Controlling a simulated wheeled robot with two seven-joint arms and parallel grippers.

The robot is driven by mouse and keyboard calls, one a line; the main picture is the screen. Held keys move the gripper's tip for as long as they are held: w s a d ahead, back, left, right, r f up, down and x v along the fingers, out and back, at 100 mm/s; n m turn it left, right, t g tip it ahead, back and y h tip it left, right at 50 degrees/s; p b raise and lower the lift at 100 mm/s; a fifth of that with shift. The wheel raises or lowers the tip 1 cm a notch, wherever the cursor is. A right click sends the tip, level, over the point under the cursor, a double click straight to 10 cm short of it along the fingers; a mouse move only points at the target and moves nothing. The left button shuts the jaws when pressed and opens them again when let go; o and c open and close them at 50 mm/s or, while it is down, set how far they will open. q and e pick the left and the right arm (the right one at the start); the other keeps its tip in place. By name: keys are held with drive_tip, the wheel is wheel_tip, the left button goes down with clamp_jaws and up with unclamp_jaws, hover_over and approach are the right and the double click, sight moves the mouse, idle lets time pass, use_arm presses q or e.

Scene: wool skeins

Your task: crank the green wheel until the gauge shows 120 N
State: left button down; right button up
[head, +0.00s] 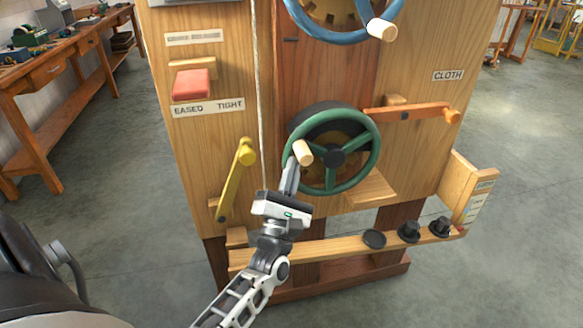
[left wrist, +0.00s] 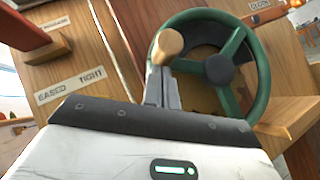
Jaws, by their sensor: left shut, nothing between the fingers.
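No gauge reading can be seen. My right gripper is out of view.
A blue wheel (head: 340,36) with its own knob is above. A yellow lever (head: 236,180) stands left of the green wheel, an orange lever (head: 405,113) to its right. A red block (head: 191,84) sits above the EASED/TIGHT label. A low shelf (head: 335,248) holds dark weights (head: 409,232).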

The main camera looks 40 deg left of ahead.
use_arm(q)
drive_tip(key=s+d+f+h+b, duration=0.1)
drive_tip(key=s+f+b, duration=0.3)
drive_tip(key=s+f, duration=0.4)
drive_tip(key=shift+s+d+m+b, duration=0.15)
drive_tip(key=shift+s+m+b, duration=0.25)
drive_tip(key=shift+s, duration=0.3)
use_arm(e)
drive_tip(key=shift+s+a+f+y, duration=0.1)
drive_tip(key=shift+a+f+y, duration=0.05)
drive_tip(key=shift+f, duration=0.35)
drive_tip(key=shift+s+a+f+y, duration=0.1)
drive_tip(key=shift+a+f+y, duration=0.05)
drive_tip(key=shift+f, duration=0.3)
use_arm(q)
drive_tip(key=shift+d+f, duration=0.1)
